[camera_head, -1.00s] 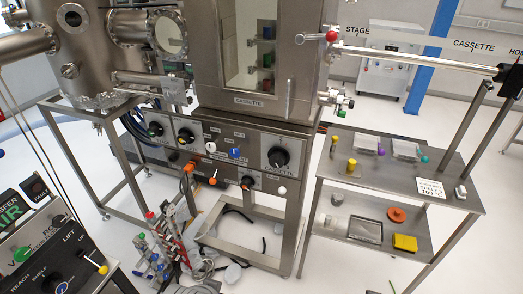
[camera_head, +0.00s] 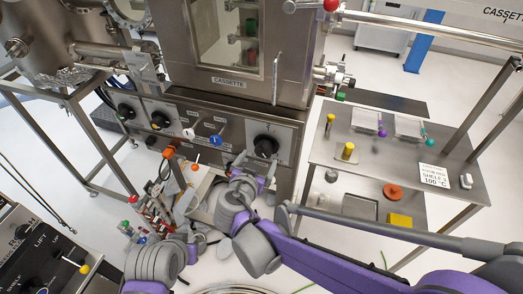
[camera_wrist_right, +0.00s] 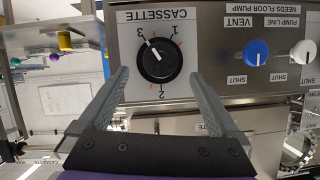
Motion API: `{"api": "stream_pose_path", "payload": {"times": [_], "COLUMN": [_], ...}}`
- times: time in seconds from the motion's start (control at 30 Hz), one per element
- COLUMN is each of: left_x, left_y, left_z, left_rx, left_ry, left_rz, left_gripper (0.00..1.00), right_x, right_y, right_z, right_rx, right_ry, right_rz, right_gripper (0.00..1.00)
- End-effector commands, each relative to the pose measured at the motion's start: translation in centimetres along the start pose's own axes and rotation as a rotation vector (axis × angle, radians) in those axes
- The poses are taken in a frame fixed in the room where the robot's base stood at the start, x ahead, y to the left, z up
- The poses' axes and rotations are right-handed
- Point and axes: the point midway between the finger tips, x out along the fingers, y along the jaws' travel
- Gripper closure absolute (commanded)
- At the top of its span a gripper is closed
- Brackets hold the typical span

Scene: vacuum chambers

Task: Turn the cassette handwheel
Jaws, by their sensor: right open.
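The cassette handwheel is a black round knob (camera_head: 265,146) on the grey front panel below the chamber window. In the right wrist view the knob (camera_wrist_right: 158,62) shows upside down under the CASSETTE label, with marks 1, 2 and 3 around it. Its white pointer line points toward the 3. My right gripper (camera_head: 254,164) is just below and in front of the knob. In the wrist view its open fingers (camera_wrist_right: 157,80) stand on either side of the knob, with nothing between them; contact is not visible. My left arm shows at the bottom; its fingers cannot be made out.
A blue knob (camera_wrist_right: 257,53) marked VENT and a white knob (camera_wrist_right: 306,50) are beside the handwheel on the panel. A steel bench (camera_head: 455,178) with small coloured items stands to the right. A control box (camera_head: 25,250) is at lower left.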

Motion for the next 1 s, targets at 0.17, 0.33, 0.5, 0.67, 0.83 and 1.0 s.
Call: {"api": "stream_pose_path", "payload": {"times": [0.17,0.33,0.5,0.67,0.83,1.0], "left_x": [-0.1,-0.1,-0.1,-0.1,-0.1,-0.1], "left_y": [0.0,0.0,0.0,0.0,0.0,0.0], "left_z": [-0.1,-0.2,-0.2,-0.2,-0.2,-0.2], "left_rx": [0.000,0.000,0.000,0.000,0.000,0.000], "left_ry": [0.001,0.002,0.002,0.002,0.002,0.002], "left_rz": [0.000,0.000,0.000,0.000,0.000,0.000], "left_gripper": [0.50,0.50,0.50,0.50,0.50,0.50], "right_x": [3.4,5.1,5.6,5.6,5.6,5.6], "right_y": [0.1,0.1,0.1,0.1,0.0,0.1], "right_z": [-0.1,-0.1,-0.1,-0.1,-0.1,-0.1], "right_rx": [0.001,0.001,0.000,0.000,0.000,0.000], "right_ry": [0.001,0.000,0.000,0.000,0.000,0.000], "right_rz": [0.003,0.001,0.001,0.001,0.001,0.001], "right_gripper": [0.02,0.02,0.02,0.02,0.25,0.56]}}
